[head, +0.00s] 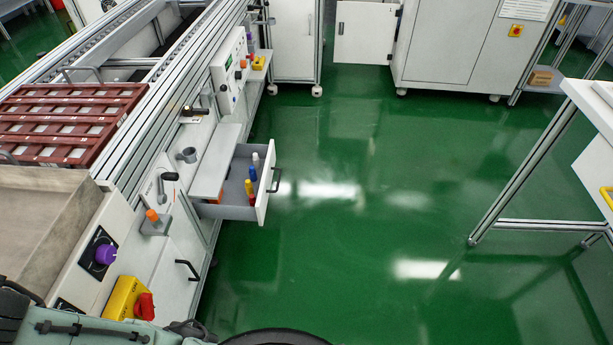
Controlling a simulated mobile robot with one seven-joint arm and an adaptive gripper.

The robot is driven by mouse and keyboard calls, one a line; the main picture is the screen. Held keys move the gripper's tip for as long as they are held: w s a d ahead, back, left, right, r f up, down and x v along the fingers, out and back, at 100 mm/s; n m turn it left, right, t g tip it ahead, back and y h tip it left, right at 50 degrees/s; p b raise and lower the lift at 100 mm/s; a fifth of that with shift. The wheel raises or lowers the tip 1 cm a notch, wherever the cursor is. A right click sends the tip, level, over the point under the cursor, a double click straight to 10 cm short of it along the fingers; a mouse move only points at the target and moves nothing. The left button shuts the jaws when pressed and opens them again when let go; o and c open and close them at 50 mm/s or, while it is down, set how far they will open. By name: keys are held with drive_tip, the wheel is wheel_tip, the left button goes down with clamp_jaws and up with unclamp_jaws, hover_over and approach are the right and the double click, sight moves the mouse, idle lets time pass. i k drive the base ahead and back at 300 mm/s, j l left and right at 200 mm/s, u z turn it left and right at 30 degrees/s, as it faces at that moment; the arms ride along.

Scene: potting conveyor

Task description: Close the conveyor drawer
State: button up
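The conveyor drawer (243,211) is pulled out from the side of the conveyor and stands open over the floor. An orange item shows at the drawer's near left. A light shelf (215,165) above hides the rear of the drawer. My gripper is not in view; only parts of my own body show along the bottom edge.
The conveyor (165,95) runs along the left with a red-brown tray (68,122) on it. A yellow-and-red switch (129,300) and a second dark handle (187,270) sit nearer. Green floor (370,220) right of the drawer is clear. A white table (590,105) stands at right.

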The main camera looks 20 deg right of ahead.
sight(234, 204)
drive_tip(key=z, duration=0.15)
drive_tip(key=i+l, duration=0.25)
drive_tip(key=i, duration=0.15)
drive_tip(key=i+l+u, duration=0.1)
drive_tip(key=i, duration=0.3)
drive_tip(key=l, duration=0.1)
